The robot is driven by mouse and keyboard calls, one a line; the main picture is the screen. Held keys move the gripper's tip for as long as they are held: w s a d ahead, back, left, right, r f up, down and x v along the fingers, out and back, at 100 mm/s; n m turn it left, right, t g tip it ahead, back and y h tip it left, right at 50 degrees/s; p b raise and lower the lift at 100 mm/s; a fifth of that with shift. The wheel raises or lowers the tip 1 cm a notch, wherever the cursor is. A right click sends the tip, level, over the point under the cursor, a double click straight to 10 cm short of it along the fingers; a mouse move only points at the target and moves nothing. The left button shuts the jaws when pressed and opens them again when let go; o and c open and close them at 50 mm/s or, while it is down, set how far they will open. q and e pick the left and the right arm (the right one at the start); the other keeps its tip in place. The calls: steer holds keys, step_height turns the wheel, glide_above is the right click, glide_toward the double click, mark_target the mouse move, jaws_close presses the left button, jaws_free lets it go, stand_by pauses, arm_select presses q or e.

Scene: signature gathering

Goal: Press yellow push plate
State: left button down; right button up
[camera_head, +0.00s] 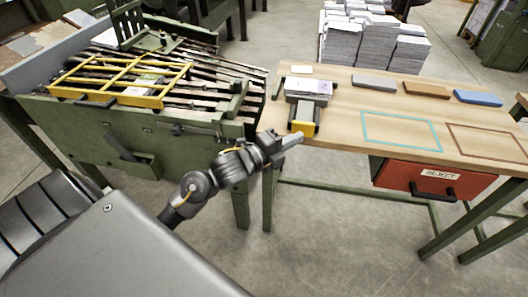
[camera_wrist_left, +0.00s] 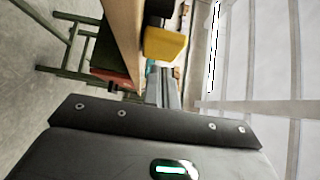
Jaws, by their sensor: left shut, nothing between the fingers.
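The yellow push plate (camera_head: 303,127) is on the front of a small dark device (camera_head: 305,109) near the left front edge of the wooden table. My left gripper (camera_head: 298,138) is shut and empty, in front of the table edge, close to the plate in the head view. In the left wrist view my shut fingers (camera_wrist_left: 162,85) point toward the table. Whether they touch the plate cannot be told. My right gripper is not in view.
The wooden table (camera_head: 340,130) carries grey (camera_head: 374,83), brown (camera_head: 426,90) and blue (camera_head: 477,97) blocks and teal and brown outlines. A red REJECT drawer (camera_head: 430,178) hangs below. A green slatted bench with a yellow frame (camera_head: 120,80) stands left. Paper stacks (camera_head: 372,42) stand behind.

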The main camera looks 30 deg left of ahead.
arm_select(q)
steer(key=v, duration=0.9)
steer(key=shift+s, duration=0.1)
steer(key=shift+f, duration=0.1)
stand_by(1.1)
